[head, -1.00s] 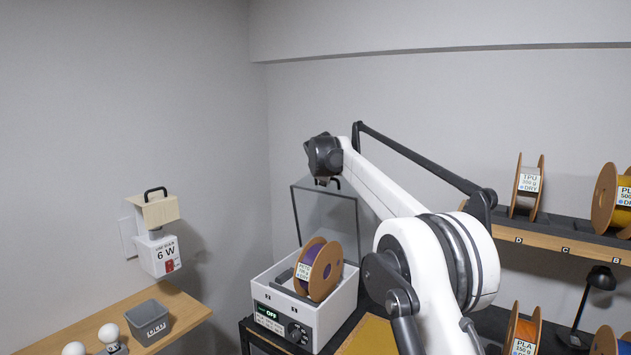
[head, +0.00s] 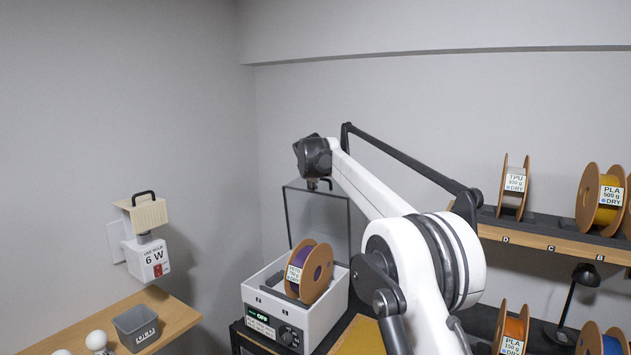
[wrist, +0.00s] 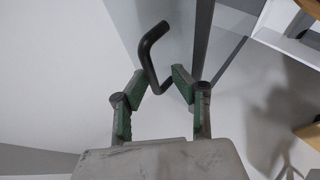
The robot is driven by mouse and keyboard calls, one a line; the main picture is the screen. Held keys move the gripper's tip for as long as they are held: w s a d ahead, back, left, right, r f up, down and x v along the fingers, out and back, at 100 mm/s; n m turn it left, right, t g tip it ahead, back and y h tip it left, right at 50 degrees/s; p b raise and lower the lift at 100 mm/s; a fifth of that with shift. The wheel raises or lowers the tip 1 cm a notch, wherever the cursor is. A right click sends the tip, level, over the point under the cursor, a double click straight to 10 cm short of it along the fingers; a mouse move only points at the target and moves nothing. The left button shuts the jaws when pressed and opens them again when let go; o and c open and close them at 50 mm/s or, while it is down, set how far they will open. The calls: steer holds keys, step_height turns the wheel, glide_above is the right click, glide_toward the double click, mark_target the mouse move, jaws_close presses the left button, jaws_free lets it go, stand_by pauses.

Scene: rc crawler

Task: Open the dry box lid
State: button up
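The dry box (head: 294,327) is a white box with a black control panel reading OFF. Its clear, dark-edged lid (head: 318,225) stands raised, roughly upright, at the back of the box. A spool with purple filament (head: 310,272) sits in the open box. My gripper (head: 312,184) is at the lid's top edge, near the black handle; its fingers are too small to read there. In the wrist view, my green-padded fingers (wrist: 160,82) are apart, with the bent black lid handle (wrist: 149,55) between or just beyond their tips. Contact with the handle cannot be told.
A wooden shelf at left holds a grey bin (head: 137,327) and white bulbs (head: 97,341). At right, a shelf (head: 545,240) carries filament spools, with a desk lamp (head: 585,275) below.

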steer(key=v, duration=1.2)
steer(key=shift+s+d, duration=0.1)
steer(key=s+d+f+m+g+b, duration=0.1)
steer(key=s+d+f+m+b, duration=0.2)
steer(key=s+d, duration=0.5)
steer(key=s+d+f+m+b, duration=0.2)
steer(key=s+d+f, duration=0.25)
steer(key=s, duration=0.65)
steer(key=s+d+f+m+g+b, duration=0.1)
steer(key=s+d+f+m+b, duration=0.2)
steer(key=s+d, duration=0.5)
steer(key=s+d+f+m+g+b, duration=0.1)
steer(key=s+d+f+m+b, duration=0.1)
steer(key=s+f, duration=1.1)
steer(key=s+d+f+m+g+b, duration=0.1)
steer(key=s+f+m+b, duration=0.3)
steer(key=s+f, duration=0.9)
steer(key=s+d, duration=0.1)
steer(key=s, duration=0.4)
steer(key=shift+d, duration=0.25)
